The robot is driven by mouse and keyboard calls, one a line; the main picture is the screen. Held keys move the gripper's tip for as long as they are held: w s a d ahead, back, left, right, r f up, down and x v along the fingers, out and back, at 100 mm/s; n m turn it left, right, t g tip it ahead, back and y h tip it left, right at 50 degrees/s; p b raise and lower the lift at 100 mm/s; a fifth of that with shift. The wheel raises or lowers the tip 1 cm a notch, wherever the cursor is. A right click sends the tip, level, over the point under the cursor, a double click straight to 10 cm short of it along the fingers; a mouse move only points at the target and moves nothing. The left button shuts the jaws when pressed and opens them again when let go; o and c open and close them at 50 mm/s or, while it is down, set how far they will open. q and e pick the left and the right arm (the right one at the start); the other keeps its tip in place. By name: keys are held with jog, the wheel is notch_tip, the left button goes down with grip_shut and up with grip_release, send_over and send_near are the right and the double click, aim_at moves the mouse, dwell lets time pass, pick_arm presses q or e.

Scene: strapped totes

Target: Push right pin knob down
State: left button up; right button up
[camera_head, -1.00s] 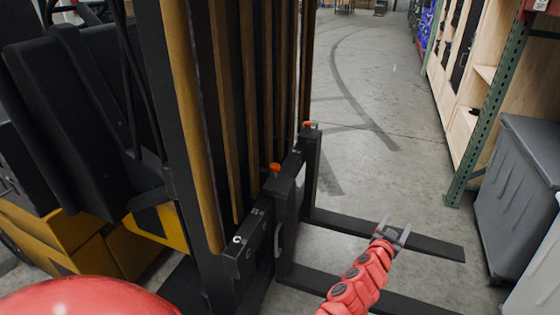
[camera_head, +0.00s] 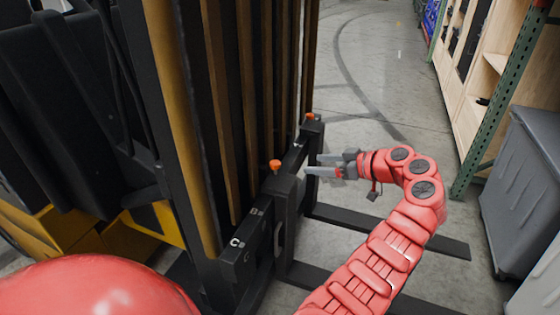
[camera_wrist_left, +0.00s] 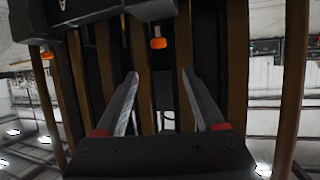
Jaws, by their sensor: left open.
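Two orange pin knobs stand on the black fork carriage of a forklift. The near left knob (camera_head: 275,166) and the far right knob (camera_head: 309,117) both sit on top of the fork uprights. My left gripper (camera_head: 314,164) is open and empty, level and pointing left at the carriage, just right of it and lower in the picture than the right knob. My right gripper is out of view.
The forklift mast (camera_head: 185,120) with its vertical bars rises behind the carriage. Grey bins (camera_head: 525,190) and a green-posted rack (camera_head: 500,95) stand at right. The floor beyond the carriage is clear.

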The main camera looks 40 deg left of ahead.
aim_at(277, 162)
pick_arm(q)
jog(key=p+x, duration=0.2)
jog(key=x, duration=1.2)
jog(key=shift+w+a+f, duration=0.1)
jog(key=shift+w+a, duration=0.05)
jog(key=shift+a, duration=0.1)
grip_shut()
dwell(0.6)
